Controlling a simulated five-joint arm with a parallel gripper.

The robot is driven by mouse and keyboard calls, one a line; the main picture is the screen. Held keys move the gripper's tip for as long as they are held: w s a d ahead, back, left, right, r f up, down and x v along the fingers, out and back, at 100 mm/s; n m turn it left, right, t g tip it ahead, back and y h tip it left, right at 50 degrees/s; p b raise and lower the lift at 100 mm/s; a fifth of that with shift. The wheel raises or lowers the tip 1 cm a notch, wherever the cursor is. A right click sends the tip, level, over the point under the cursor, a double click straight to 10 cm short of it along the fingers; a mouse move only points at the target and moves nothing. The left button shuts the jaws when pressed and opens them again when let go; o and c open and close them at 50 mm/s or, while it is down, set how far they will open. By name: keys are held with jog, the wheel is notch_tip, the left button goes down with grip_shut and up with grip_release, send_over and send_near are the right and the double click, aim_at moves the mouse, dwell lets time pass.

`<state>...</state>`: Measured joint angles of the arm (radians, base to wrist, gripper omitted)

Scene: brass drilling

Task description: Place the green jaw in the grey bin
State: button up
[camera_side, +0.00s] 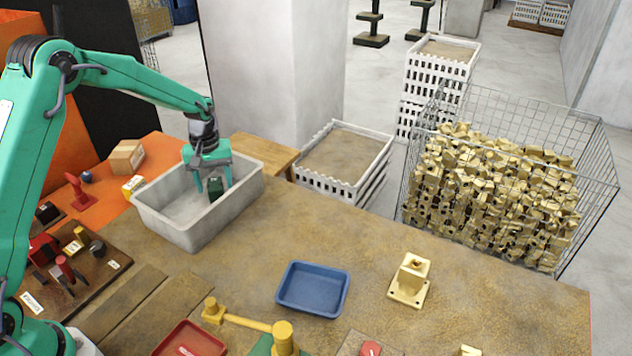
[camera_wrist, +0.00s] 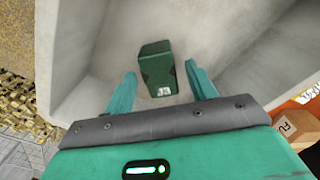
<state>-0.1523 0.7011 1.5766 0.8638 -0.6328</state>
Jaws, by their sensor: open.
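The green jaw (camera_wrist: 157,68) is a dark green block with a small pale mark, seen inside the grey bin (camera_wrist: 85,30) in the wrist view. In the side view the green jaw (camera_side: 215,187) shows between my fingers, within the rim of the grey bin (camera_side: 185,232). My gripper (camera_side: 213,186) reaches down into the bin. In the wrist view my gripper (camera_wrist: 160,84) has its fingers apart, one on each side of the jaw, with gaps showing. The side view does not show clearly whether the jaw rests on the bin floor.
A blue tray (camera_side: 313,290) and a brass part (camera_side: 410,281) stand on the bench. A red tray (camera_side: 190,340) is at the front. A cardboard box (camera_side: 126,157) stands left of the bin. A wire cage (camera_side: 490,190) full of brass parts is at right.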

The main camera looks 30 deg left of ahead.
aim_at(214, 185)
notch_tip(214, 185, up, 11)
jog(key=shift+f, duration=0.15)
dwell(0.4)
dwell(0.5)
jog(key=s+d+r+m+t, duration=0.3)
jog(key=s+d+r+m, duration=0.15)
jog(key=s+r, duration=0.85)
jog(key=s+d+f+m+t, duration=0.2)
jog(key=s+d+m, duration=0.1)
jog(key=s, duration=1.3)
jog(key=shift+d+m+t, duration=0.2)
jog(key=shift+m+t, duration=0.1)
jog(key=shift+m, duration=0.45)
jog(key=shift+o, duration=0.4)
